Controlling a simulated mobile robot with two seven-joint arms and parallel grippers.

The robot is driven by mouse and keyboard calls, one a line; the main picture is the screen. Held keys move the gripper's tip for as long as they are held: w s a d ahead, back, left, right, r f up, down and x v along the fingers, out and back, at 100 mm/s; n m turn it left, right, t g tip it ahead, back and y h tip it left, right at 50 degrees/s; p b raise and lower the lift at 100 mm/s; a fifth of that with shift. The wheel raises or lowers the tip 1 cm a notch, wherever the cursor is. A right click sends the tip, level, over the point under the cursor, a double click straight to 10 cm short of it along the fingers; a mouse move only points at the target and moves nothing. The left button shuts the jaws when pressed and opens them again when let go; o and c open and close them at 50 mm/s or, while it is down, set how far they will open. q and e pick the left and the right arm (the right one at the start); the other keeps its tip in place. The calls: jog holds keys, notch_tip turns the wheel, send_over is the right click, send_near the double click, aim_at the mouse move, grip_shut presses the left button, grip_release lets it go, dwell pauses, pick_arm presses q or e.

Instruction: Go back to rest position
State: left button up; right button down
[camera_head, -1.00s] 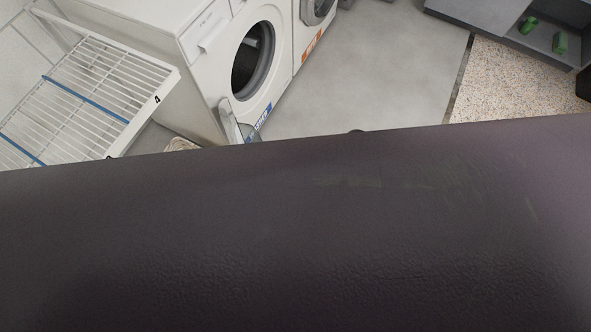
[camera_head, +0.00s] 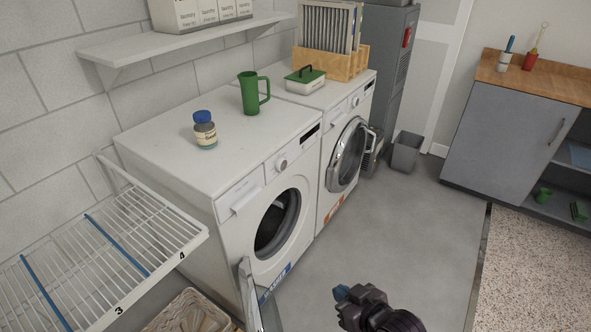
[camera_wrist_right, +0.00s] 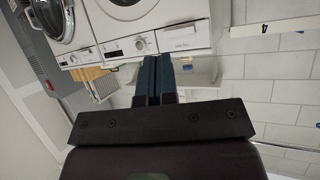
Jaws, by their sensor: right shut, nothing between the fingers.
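My right gripper (camera_head: 342,293) shows at the bottom of the head view, over the grey floor in front of the machines. In the right wrist view its two dark blue fingers (camera_wrist_right: 154,80) are together with nothing between them. It touches nothing that I can see. My left gripper is not in either view.
A washing machine (camera_head: 235,240) with its door open stands on the left, beside another front-loader (camera_head: 328,200). A drying rack (camera_head: 110,255) and a wicker basket (camera_head: 185,312) are at lower left. A grey cabinet (camera_head: 500,150) stands right. The middle floor (camera_head: 400,230) is clear.

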jog(key=s+d+f+m+h, duration=0.2)
jog(key=s+d+h, duration=0.1)
jog(key=s+d, duration=0.5)
jog(key=s+d+f+m+h, duration=0.3)
jog(key=s+d+h, duration=0.1)
jog(key=s+d, duration=0.4)
jog(key=shift+s+d+t, duration=0.2)
jog(key=shift+d+t, duration=0.2)
jog(key=shift+d, duration=0.1)
jog(key=shift+a+f, duration=0.1)
